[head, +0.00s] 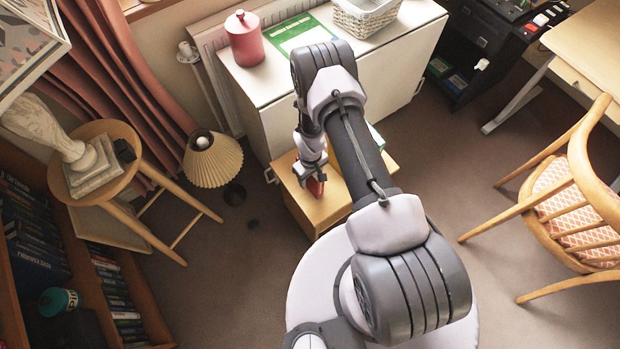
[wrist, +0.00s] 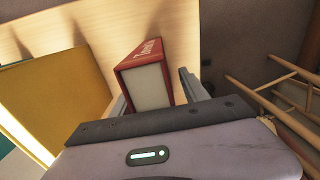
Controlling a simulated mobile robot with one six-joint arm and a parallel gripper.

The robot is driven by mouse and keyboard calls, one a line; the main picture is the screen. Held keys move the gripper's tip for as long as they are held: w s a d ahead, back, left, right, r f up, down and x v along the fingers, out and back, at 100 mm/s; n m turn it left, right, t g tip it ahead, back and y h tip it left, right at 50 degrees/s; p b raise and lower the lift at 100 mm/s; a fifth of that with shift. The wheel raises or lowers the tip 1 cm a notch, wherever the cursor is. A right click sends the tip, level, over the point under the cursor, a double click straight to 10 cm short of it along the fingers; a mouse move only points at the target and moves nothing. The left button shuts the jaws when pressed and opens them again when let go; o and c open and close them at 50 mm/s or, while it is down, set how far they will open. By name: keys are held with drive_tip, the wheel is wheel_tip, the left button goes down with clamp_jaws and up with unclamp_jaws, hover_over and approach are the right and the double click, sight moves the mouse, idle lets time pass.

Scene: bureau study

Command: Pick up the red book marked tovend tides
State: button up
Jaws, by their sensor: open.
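The red book (wrist: 143,74) stands on the light wooden surface in the wrist view, with part of a white title on its spine and its pale page block facing me. Only the start of the title can be read. In the head view a small red part of the book (head: 316,187) shows beside my gripper (head: 312,176), over the low wooden stand. In the wrist view my gripper (wrist: 155,100) is open, with one finger on each side of the book. The left finger is mostly hidden. I cannot tell whether either finger touches it.
A yellow book (wrist: 58,88) stands close left of the red book. The low wooden stand (head: 302,203) is beside a white cabinet (head: 400,75). A pleated lamp (head: 212,160) and a round stool (head: 120,165) are left; a wooden chair (head: 570,190) is right.

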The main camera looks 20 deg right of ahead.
drive_tip(key=shift+r, duration=0.15)
clamp_jaws()
